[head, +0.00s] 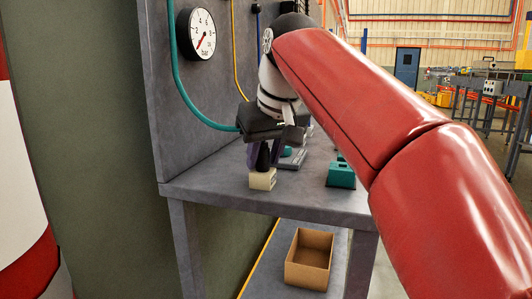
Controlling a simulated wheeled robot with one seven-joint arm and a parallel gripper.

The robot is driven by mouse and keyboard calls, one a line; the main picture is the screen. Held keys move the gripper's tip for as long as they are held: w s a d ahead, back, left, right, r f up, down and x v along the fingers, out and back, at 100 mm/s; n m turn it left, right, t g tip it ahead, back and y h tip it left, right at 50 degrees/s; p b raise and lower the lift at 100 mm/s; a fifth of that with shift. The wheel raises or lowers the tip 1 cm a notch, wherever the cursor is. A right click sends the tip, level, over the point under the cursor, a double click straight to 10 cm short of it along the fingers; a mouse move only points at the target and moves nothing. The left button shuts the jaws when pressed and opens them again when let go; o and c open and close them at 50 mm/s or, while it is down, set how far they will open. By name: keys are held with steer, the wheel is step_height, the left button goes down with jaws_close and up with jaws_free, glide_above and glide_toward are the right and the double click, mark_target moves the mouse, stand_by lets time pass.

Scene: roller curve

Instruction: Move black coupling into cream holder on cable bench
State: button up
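The cream holder (262,181) is a small block near the front left edge of the grey bench. The black coupling (263,158) is a dark upright piece directly above the holder, its lower end at the holder's top. I cannot tell whether it is seated in the holder or just above it. My gripper (264,160) points down over the holder, with a purple finger on each side of the coupling. The fingers look shut on it. The gripper body and my red arm hide part of the bench behind.
A teal holder (341,175) stands to the right on the grey bench (310,197). Grey pieces (292,158) lie behind the gripper. A back panel with a gauge (196,33) and a teal cable (178,84) rises at left. An open cardboard box (308,261) sits below.

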mark_target(262, 170)
steer(key=f, duration=0.2)
steer(key=f+g, duration=0.1)
steer(key=shift+s+a+f, duration=0.1)
steer(key=shift+s+a, duration=0.05)
steer(key=shift+a, duration=0.1)
steer(key=shift+t, duration=0.5)
steer(key=p+v, duration=0.1)
steer(key=v, duration=0.5)
steer(key=w+p+v, duration=0.1)
steer(key=v, duration=0.2)
steer(key=shift+a+r+p, duration=0.15)
steer(key=shift+r+p, duration=0.2)
steer(key=shift+r, duration=0.25)
steer(key=shift+s+d+r, duration=0.15)
steer(key=shift+d+r, duration=0.05)
steer(key=shift+r, duration=0.25)
